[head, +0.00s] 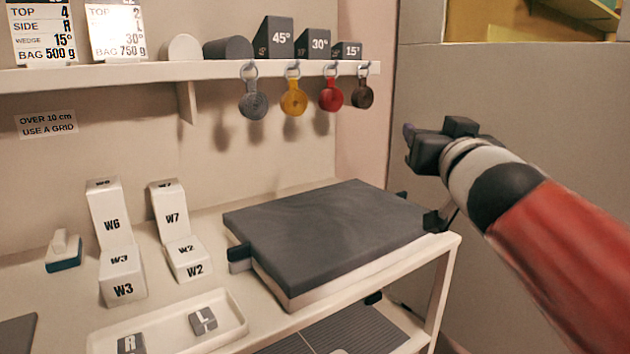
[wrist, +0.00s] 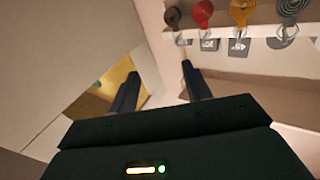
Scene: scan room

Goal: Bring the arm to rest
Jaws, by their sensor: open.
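My arm reaches in from the right edge of the head view, with a red sleeve and a black and pale wrist. My gripper (head: 410,146) is raised in the air to the right of the dark grey slab (head: 325,235) and in front of the grey wall panel. In the wrist view my gripper (wrist: 160,80) has its two dark fingers spread apart with nothing between them. It appears tipped over, since the hanging coils show upside down there. The gripper looks clear of the shelf and table.
A white shelf (head: 215,76) holds wedges and signs. Coils, including a yellow one (head: 293,98) and a red one (head: 331,95), hang from it. The table bears white blocks such as W6 (head: 111,222) and a tray (head: 240,322) with R and L markers. Space around the gripper looks free.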

